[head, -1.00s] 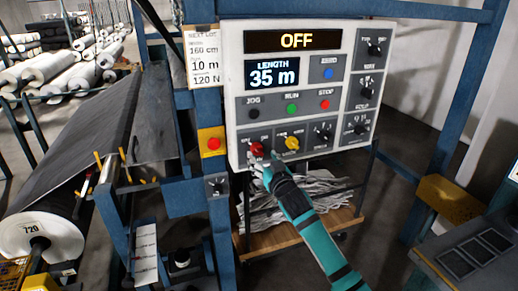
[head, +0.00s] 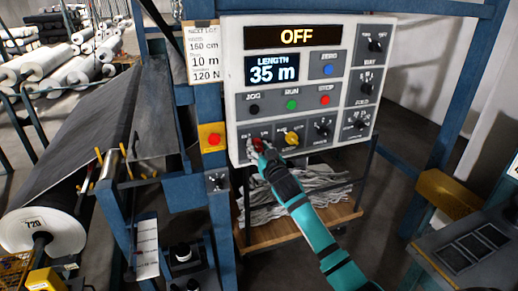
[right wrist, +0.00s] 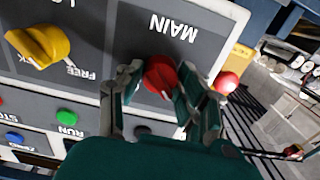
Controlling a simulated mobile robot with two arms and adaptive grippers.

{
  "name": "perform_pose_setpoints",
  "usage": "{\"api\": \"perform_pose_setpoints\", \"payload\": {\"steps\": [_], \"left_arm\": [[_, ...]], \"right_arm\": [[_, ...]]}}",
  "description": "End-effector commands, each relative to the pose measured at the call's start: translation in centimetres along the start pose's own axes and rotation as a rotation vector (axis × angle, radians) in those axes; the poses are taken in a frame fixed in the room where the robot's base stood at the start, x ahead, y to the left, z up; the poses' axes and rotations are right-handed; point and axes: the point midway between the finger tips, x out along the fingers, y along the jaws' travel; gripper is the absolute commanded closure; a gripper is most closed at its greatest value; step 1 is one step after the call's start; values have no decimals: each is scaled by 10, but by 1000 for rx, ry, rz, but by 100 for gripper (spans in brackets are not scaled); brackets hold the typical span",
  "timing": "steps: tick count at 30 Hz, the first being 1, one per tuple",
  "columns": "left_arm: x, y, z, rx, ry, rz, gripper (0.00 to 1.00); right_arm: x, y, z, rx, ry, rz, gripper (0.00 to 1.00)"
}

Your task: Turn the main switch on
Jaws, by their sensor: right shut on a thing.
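The main switch is a red rotary knob (right wrist: 160,76) under the word MAIN in the right wrist view. In the head view the red knob (head: 258,145) sits at the lower left of the white control panel (head: 234,100). My right gripper (right wrist: 160,84) has its fingers on both sides of the knob and is shut on it. In the head view the right gripper (head: 258,152) partly covers the knob. The panel's top display (head: 296,37) reads OFF. My left gripper is not in view.
A yellow knob (head: 291,138) sits just right of the red one. Black, green and red buttons lie above. A red button on a yellow box (head: 212,138) is left of the panel.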

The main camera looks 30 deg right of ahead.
Motion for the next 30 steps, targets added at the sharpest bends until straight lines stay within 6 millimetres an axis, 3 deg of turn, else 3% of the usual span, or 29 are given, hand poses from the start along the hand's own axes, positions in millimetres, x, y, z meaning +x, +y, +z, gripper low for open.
{"api": "perform_pose_setpoints", "payload": {"steps": [3,14,30], "left_arm": [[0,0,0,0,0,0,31],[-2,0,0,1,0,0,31],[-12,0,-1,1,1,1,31]], "right_arm": [[0,0,0,0,0,0,96],[0,-1,0,76,-1,0,96],[0,-1,-1,533,0,0,96]]}}
